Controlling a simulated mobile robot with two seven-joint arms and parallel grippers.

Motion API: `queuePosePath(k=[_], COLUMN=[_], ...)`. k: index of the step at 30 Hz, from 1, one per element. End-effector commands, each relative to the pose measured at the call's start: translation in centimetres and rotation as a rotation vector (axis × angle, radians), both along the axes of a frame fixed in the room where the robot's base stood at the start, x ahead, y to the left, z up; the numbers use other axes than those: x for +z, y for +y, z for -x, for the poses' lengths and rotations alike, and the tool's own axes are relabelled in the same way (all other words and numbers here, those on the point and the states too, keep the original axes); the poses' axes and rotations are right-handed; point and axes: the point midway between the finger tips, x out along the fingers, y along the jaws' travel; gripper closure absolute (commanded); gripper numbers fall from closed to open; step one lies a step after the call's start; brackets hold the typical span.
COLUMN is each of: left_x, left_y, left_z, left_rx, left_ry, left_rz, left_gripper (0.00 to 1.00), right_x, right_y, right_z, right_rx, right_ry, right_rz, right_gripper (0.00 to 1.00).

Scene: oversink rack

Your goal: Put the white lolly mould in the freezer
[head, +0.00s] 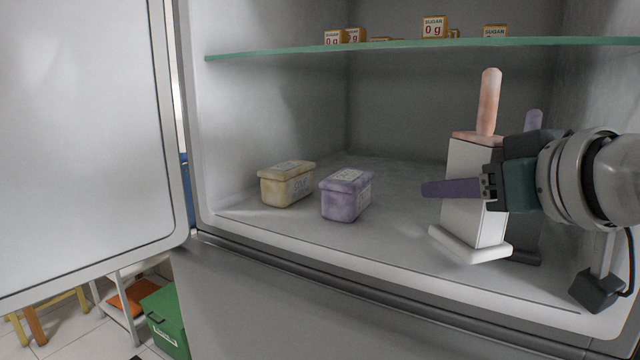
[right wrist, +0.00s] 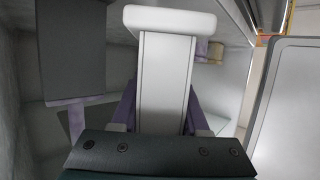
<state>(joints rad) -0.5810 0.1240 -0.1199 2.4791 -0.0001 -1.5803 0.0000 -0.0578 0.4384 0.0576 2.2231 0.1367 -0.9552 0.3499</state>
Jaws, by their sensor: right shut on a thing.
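The white lolly mould (head: 470,205), with a wide base and an orange stick on top, stands upright inside the front right of the open freezer (head: 400,165). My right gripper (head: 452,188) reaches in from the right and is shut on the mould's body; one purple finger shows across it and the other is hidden. In the right wrist view the white mould (right wrist: 163,75) sits between both fingers. I cannot tell whether its base touches the freezer floor. My left gripper is not in view.
A dark grey mould (head: 527,235) with a purple stick stands close behind the white one. A yellow tub (head: 287,185) and a purple tub (head: 346,197) sit left on the floor. A glass shelf (head: 400,46) holds sugar boxes above. The open door (head: 80,140) is left.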

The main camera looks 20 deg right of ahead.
Motion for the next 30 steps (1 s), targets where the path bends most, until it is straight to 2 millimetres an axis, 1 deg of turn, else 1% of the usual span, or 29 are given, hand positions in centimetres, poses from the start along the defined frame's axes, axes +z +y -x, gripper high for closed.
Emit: queuePosePath(k=[1,6,9,12,17,21,24,30], left_x=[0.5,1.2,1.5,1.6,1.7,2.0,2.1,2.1], left_y=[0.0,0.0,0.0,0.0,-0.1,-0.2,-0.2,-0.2], left_z=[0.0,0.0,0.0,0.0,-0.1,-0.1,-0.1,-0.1], left_rx=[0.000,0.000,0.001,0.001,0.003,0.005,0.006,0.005], left_ry=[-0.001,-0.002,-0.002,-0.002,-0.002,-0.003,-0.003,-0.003], left_rz=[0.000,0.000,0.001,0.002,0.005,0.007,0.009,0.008], left_gripper=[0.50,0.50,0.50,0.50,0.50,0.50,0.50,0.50], right_x=[0.5,0.5,0.4,0.3,0.0,-2.1,-3.2,-3.5], right_y=[-0.2,-0.4,-0.6,-0.7,-0.8,-0.8,-0.8,-0.8], right_z=[-1.4,-5.7,-7.8,-9.2,-10.1,-10.1,-10.1,-10.1], right_rx=[-0.001,0.000,0.000,0.000,0.000,0.000,0.001,0.001], right_ry=[-0.004,-0.004,-0.005,-0.004,-0.002,0.004,0.001,-0.003], right_rz=[0.000,-0.001,0.000,0.000,0.000,0.000,0.001,0.001], right_gripper=[1.00,1.00,1.00,1.00,1.00,1.00,1.00,1.00])
